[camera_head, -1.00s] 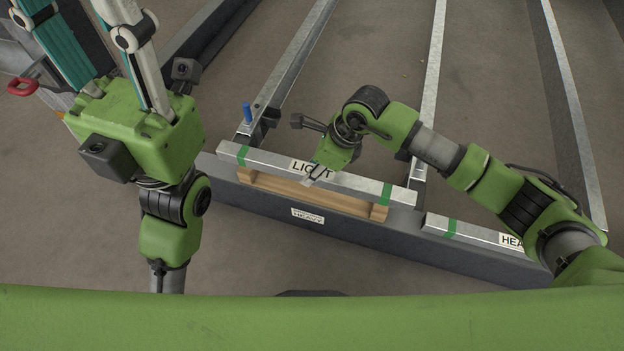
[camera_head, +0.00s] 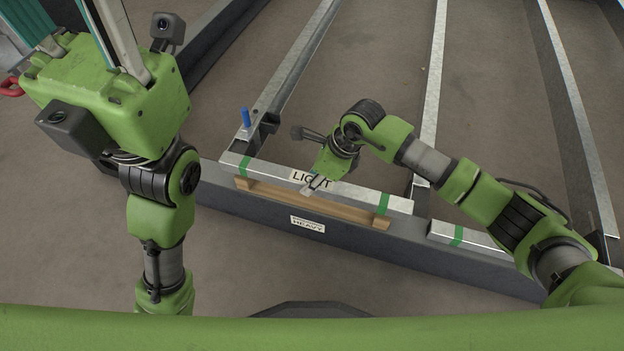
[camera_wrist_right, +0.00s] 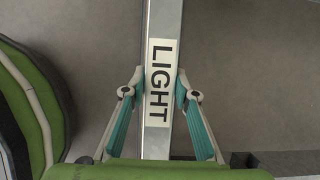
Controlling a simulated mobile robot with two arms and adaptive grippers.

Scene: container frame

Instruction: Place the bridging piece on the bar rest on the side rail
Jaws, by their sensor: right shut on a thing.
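The bridging piece is a metal bar (camera_head: 268,171) labelled LIGHT, with green bands near both ends. My right gripper (camera_head: 317,184) is shut on its middle. In the right wrist view, the fingers (camera_wrist_right: 160,88) press both sides of the bar (camera_wrist_right: 163,25) at the label. The wooden bar rest (camera_head: 345,211) lies on the dark side rail (camera_head: 265,216), just in front of and below the bar. I cannot tell whether the bar touches the rest or the rail. My left gripper (camera_head: 112,35) is at the upper left, with its fingertips cut off by the picture edge.
A HEAVY label (camera_head: 308,223) is on the rail face. Another metal bar (camera_head: 480,242) with a green band lies at the right. A blue peg (camera_head: 246,117) stands behind the held bar's left end. Long metal beams (camera_head: 433,95) run away over bare floor.

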